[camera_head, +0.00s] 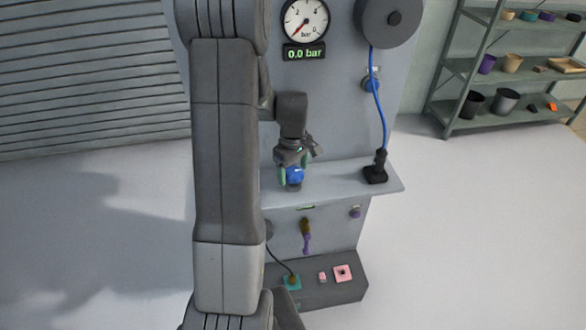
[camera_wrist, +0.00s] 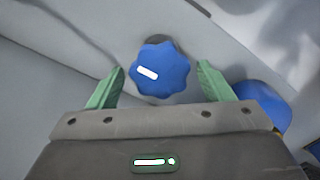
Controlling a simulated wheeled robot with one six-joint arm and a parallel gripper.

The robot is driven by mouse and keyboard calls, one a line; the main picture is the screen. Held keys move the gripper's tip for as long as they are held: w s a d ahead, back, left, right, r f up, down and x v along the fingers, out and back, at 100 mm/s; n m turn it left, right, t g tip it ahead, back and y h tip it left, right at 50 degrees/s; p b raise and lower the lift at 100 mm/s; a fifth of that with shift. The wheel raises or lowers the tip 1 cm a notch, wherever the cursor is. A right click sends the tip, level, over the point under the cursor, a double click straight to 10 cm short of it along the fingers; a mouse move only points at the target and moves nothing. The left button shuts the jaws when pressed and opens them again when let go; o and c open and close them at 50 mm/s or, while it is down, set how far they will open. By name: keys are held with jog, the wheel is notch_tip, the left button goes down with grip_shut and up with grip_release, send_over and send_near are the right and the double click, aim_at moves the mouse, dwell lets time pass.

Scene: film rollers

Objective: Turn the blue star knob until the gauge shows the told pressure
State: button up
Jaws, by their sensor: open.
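The blue star knob (camera_wrist: 166,74) has a white mark on its face and sits between the two green fingers of my gripper (camera_wrist: 160,86) in the wrist view. The fingers are open, with a gap on each side of the knob. In the head view my gripper (camera_head: 291,176) is over the blue knob (camera_head: 295,175), at the shelf of the grey panel. The round gauge (camera_head: 305,20) is at the top, with a red needle pointing to the lower left. The display (camera_head: 304,53) under it reads 0.0 bar. My arm hides the panel's left part.
A blue hose (camera_head: 378,100) runs from a grey reel (camera_head: 388,18) to a black fitting (camera_head: 376,168) on the shelf (camera_head: 340,177), right of the knob. A second blue object (camera_wrist: 262,103) shows in the wrist view. A rack (camera_head: 455,95) stands far right. Floor on the right is clear.

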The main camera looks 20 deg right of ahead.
jog(key=shift+f, duration=0.1)
jog(key=c, duration=1)
jog(key=shift+m, duration=0.3)
jog(key=m+b, duration=0.1)
jog(key=m, duration=0.2)
jog(key=shift+f, duration=0.1)
jog(key=m+b, duration=0.1)
jog(key=m, duration=0.2)
jog(key=shift+m+b, duration=0.3)
jog(key=m, duration=0.3)
jog(key=shift+d+b, duration=0.1)
jog(key=shift+b, duration=0.25)
jog(key=shift+m+b, duration=0.3)
jog(key=shift+m, duration=1.9)
